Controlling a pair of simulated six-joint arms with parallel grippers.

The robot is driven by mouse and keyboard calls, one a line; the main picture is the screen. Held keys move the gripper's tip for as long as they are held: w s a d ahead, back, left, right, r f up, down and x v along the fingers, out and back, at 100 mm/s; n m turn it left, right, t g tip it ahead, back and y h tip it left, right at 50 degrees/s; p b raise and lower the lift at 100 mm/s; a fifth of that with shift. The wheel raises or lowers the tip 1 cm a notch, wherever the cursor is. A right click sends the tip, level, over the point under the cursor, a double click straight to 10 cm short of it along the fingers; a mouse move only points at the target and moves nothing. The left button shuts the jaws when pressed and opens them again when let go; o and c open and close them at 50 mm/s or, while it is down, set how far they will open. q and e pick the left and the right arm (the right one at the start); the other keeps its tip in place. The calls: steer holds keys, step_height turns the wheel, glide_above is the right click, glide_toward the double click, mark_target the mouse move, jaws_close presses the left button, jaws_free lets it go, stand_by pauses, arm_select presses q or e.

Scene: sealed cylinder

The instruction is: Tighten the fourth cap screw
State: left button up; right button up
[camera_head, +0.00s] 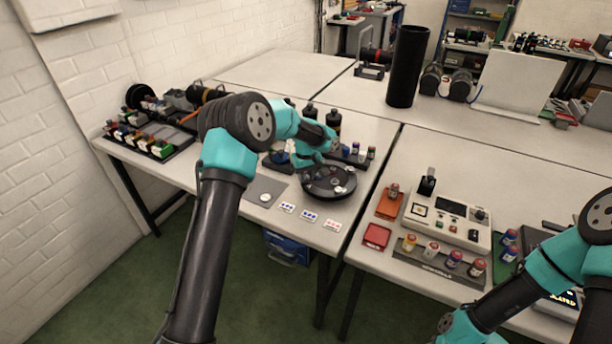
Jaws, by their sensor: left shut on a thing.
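A round black plate (336,193) lies on the left workbench, with several small pale marks or screw heads on its top. I cannot tell the separate cap screws apart or how far each is turned in. My left arm reaches over the bench and its gripper (320,166) is low over the far left part of the plate. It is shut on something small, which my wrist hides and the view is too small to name. My right arm shows at the lower right, but its gripper is out of view.
Dark bottles (333,121) and small vials (371,153) stand behind the plate. A grey mat (262,185) and printed cards (309,215) lie nearer. A tall black cylinder (407,66) stands on the far bench. A white device (447,216) and coloured vials occupy the right bench.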

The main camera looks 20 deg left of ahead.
arm_select(q)
steer(key=m, duration=0.7)
steer(key=shift+r, duration=0.15)
steer(key=m, duration=0.4)
steer(key=shift+w, duration=0.1)
steer(key=m, duration=0.4)
steer(key=shift+m, duration=0.3)
steer(key=m, duration=0.5)
steer(key=shift+r, duration=0.1)
steer(key=m, duration=0.5)
steer(key=shift+m, duration=0.3)
steer(key=o, duration=0.9)
steer(key=shift+o, duration=0.2)
